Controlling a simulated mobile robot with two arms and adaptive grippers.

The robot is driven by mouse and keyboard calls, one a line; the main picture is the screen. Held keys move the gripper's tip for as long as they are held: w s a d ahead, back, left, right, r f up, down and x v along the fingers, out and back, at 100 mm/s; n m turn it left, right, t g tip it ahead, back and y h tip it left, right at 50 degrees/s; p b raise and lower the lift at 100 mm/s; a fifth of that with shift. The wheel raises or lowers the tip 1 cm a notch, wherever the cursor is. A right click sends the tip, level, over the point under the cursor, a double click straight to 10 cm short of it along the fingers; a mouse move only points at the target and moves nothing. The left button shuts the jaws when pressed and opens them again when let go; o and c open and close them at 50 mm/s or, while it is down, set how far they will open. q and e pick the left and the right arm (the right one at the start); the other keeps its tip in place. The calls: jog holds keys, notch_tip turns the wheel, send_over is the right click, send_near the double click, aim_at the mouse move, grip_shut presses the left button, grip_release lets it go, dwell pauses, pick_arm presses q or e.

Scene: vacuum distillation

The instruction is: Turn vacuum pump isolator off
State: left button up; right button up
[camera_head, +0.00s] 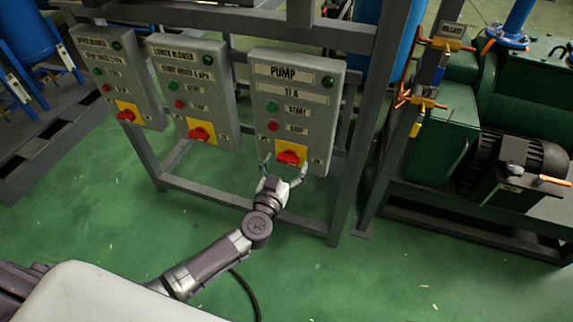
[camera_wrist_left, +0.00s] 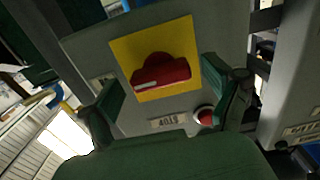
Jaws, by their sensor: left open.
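The pump isolator is a red rotary handle (camera_head: 288,158) on a yellow square plate (camera_head: 290,149), low on the grey box labelled PUMP (camera_head: 293,97). In the left wrist view the red handle (camera_wrist_left: 161,72) fills the middle of the yellow plate (camera_wrist_left: 182,32), with a pale mark at one end. My left gripper (camera_head: 285,164) is open in front of the plate. Its two fingers (camera_wrist_left: 168,92) stand on either side of the handle and apart from it. The gap in depth to the panel is hard to tell. My right gripper is not in view.
The pump box also carries a green button (camera_head: 272,107) and a red button (camera_head: 272,126). Two similar boxes, one a lower blower panel (camera_head: 195,90), stand to the left on the same grey frame (camera_head: 338,190). A green pump machine (camera_head: 445,130) stands at the right.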

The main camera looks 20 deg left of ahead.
pick_arm(q)
jog(key=shift+w, duration=0.2)
jog(key=c, duration=1.1)
jog(key=shift+c, duration=0.2)
